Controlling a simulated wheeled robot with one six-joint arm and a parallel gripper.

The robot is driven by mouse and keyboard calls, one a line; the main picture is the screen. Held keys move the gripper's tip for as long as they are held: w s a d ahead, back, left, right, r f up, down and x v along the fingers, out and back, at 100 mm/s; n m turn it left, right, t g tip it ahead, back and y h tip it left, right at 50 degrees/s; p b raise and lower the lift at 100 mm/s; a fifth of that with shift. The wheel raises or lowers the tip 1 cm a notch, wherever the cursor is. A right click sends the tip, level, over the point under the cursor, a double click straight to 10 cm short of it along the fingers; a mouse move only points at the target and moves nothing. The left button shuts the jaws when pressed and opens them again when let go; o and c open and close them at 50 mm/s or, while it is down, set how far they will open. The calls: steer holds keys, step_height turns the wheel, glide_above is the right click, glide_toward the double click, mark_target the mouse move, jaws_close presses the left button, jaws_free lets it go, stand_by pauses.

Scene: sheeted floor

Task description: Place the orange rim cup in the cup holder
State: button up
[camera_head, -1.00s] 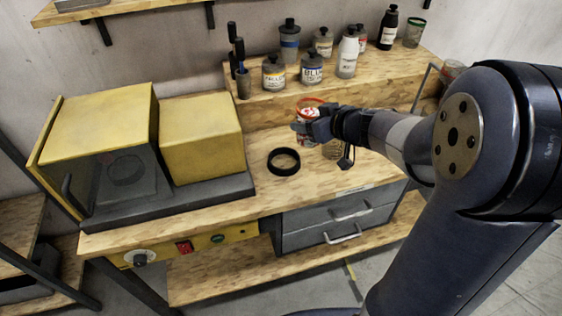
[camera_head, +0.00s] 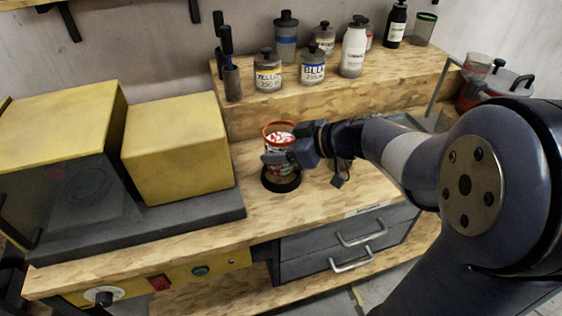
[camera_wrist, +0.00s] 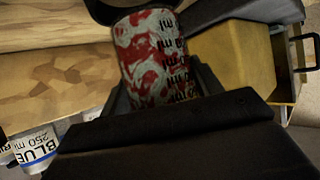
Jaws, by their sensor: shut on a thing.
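The orange-rimmed cup (camera_head: 278,133), with a red and white pattern, is upright in my gripper (camera_head: 279,155). The gripper is shut on it, and its fingers hide part of the cup's side. The cup also shows between the fingers in the wrist view (camera_wrist: 155,60). The cup holder, a black ring (camera_head: 281,183), is on the wooden bench directly below the cup in the head view. I cannot tell whether the cup's base is inside the ring or just above it.
Yellow boxes (camera_head: 177,150) on a dark base stand to the left. Behind is a raised wooden shelf (camera_head: 330,100) with several jars and bottles, including one labelled blue (camera_head: 312,68). The bench in front of the ring is clear.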

steer(key=shift+f+b, duration=0.4)
steer(key=shift+f, duration=1.3)
steer(key=shift+f, duration=0.1)
steer(key=o, duration=1.3)
steer(key=shift+f, duration=0.1)
steer(key=shift+d+r, duration=0.1)
steer(key=shift+r, duration=0.15)
steer(key=p+v, duration=0.2)
steer(key=v, duration=0.9)
steer(key=shift+s+d+p, duration=0.2)
steer(key=shift+d+p, duration=0.1)
steer(key=shift+r, duration=0.15)
